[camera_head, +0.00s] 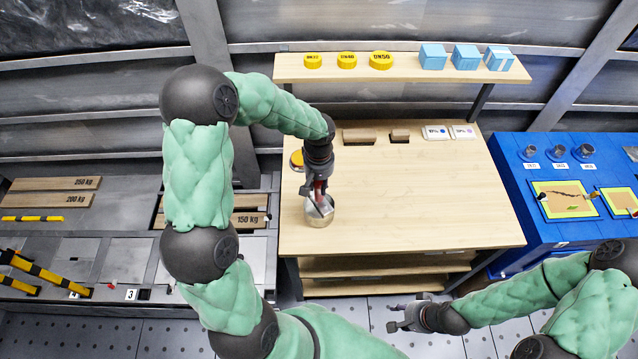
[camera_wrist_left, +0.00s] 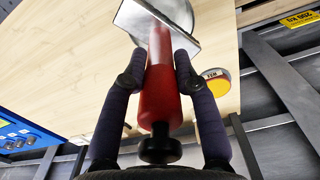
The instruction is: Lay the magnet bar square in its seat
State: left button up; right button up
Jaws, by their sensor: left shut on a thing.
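My left gripper (camera_head: 318,194) is over the front left of the pale wooden table and is shut on the red handle (camera_wrist_left: 161,95) of a tool. The handle has a black end cap, and a flat silver plate (camera_wrist_left: 150,22) is at its far end. A round metal tin (camera_head: 320,217) stands on the table right under the plate. I cannot tell whether they touch. I cannot tell whether the held tool is the magnet bar, and no seat for it can be made out. My right gripper (camera_head: 392,316) is open and empty, low in front of the table.
A raised shelf (camera_head: 400,72) holds yellow discs and blue boxes. A blue bench (camera_head: 530,200) stands right. The table's middle is clear.

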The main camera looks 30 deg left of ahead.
pick_arm(q)
jog(key=shift+f+b, duration=0.6)
jog(key=shift+b, duration=0.15)
dwell(1.8)
jog(key=o, duration=1.1)
notch_tip(320, 180, up, 12)
